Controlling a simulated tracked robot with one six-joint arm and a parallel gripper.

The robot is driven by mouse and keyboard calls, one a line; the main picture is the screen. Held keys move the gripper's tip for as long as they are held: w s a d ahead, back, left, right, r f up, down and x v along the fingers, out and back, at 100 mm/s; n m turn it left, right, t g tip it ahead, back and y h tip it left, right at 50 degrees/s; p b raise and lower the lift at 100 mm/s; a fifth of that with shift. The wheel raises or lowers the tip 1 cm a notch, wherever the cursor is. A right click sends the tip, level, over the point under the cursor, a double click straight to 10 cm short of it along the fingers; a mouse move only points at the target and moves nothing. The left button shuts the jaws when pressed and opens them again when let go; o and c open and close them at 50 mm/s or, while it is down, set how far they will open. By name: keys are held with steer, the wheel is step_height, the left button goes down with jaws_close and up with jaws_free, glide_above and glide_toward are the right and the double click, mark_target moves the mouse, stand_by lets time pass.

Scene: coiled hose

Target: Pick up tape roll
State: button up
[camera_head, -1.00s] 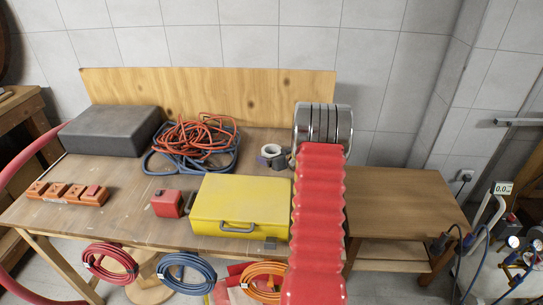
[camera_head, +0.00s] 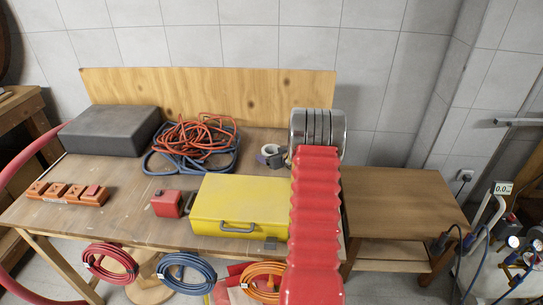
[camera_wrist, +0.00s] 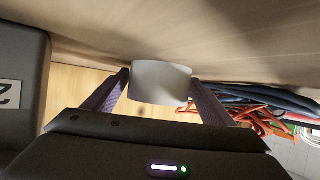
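The tape roll (camera_head: 270,149) is white on the outside with a dark core and lies on the workbench, right of the coiled hoses. In the wrist view, the white roll (camera_wrist: 160,82) sits between the two dark fingertips of my gripper (camera_wrist: 160,84). The fingers stand apart at either side of the roll, close to its edges. Contact is not clear. In the head view my gripper (camera_head: 277,162) is a small dark shape beside the roll's lower right, and my red arm hides much of it.
A yellow case (camera_head: 238,206) lies in front of the roll. Red and blue coiled hoses (camera_head: 197,143) lie to its left, with a grey case (camera_head: 115,130) beyond. A wooden board (camera_head: 208,96) stands behind. A dark labelled object (camera_wrist: 22,75) is near my gripper in the wrist view.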

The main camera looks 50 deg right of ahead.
steer(key=c, duration=0.8)
steer(key=shift+r, duration=0.1)
step_height(320, 180, up, 10)
steer(key=shift+f, duration=0.1)
stand_by(0.6)
